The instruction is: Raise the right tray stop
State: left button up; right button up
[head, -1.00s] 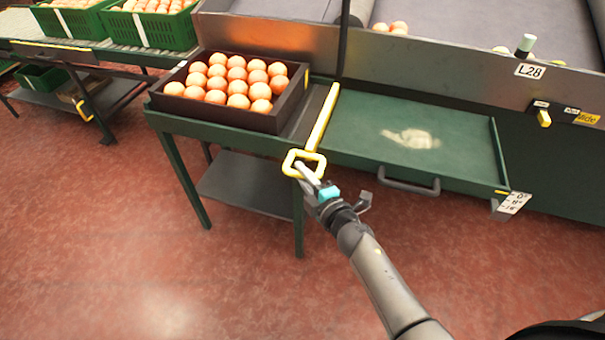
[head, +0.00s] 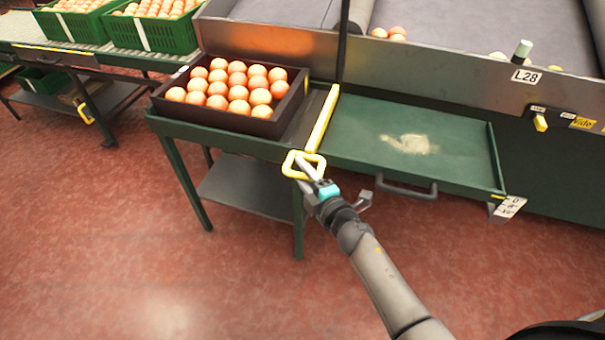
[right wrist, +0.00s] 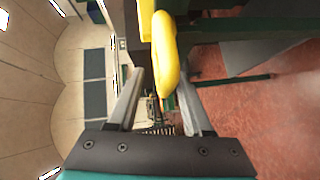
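The right tray stop is a yellow bar (head: 323,118) along the left edge of the green tray (head: 455,168), with a yellow loop handle (head: 303,165) at its front end. My right gripper (head: 307,170) is at this loop. In the right wrist view the yellow loop (right wrist: 165,60) reaches in between the two fingertips of my gripper (right wrist: 162,80). The fingers are apart, with a gap on the left side of the loop; whether the right finger touches it I cannot tell. My left gripper is in neither view.
The tray has a dark front handle (head: 407,188) and a pale smear. The red floor in front is clear.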

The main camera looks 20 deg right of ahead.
jog(key=shift+f, duration=0.1)
jog(key=shift+s, duration=0.25)
jog(key=shift+s+d, duration=0.1)
jog(key=shift+s, duration=0.2)
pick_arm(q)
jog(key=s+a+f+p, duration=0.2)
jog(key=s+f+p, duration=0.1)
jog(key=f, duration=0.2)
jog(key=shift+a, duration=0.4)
pick_arm(e)
jog(key=v, duration=1.4)
